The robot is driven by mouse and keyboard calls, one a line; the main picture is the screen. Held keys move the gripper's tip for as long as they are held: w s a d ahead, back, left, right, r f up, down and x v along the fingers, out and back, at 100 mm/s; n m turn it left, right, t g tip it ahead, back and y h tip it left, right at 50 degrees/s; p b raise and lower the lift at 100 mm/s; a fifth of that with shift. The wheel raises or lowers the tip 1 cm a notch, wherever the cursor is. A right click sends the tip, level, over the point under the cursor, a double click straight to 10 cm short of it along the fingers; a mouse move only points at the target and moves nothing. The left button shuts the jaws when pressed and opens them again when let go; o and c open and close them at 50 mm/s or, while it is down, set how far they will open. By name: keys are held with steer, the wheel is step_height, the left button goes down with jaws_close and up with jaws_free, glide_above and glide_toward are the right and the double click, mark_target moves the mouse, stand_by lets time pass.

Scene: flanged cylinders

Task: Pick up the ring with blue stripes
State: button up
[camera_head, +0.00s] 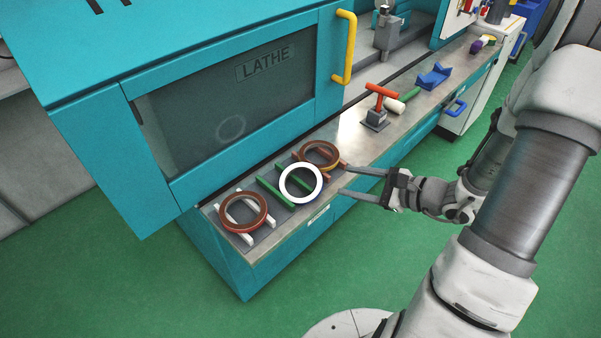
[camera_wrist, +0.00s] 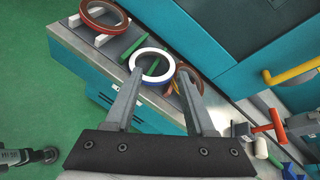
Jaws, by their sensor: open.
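The ring with blue stripes is a white ring with blue on its side (camera_head: 283,187), resting tilted on a green holder (camera_head: 272,192) on the lathe's metal ledge. It is the middle one of three rings. In the wrist view the same ring (camera_wrist: 151,50) shows ahead, near the left fingertip. My gripper (camera_head: 344,180) is open and empty, just right of the ring in the head view. Its two fingers (camera_wrist: 160,72) point towards the white ring and the right-hand ring in the wrist view. No contact with the ring is clear.
A red-brown ring (camera_head: 223,222) sits on a white holder on the left. Another brown ring (camera_head: 304,152) stands close on the right, on a reddish holder. A red T-handled tool (camera_head: 382,92) and a blue block (camera_head: 434,76) lie further along. The lathe door (camera_head: 230,110) rises behind.

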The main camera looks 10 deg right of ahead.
step_height(320, 180, down, 2)
steer(key=d+m+t+h, duration=0.1)
steer(key=d+m, duration=0.1)
steer(key=d, duration=0.1)
glide_toward(312, 167)
steer(key=w+a, duration=0.1)
steer(key=w+a+f, duration=0.1)
steer(key=a, duration=0.1)
steer(key=shift+f+m+t+b, duration=0.15)
steer(key=shift+m+t+b, duration=0.15)
steer(key=shift+m+t, duration=0.1)
steer(key=shift+d+f+x, duration=0.15)
steer(key=shift+x, duration=1.15)
steer(key=shift+d+f+x, duration=0.1)
steer(key=shift+d+x, duration=0.1)
steer(key=shift+x, duration=1.15)
steer(key=shift+w, duration=0.15)
jaws_close()
steer(key=shift+d, duration=0.1)
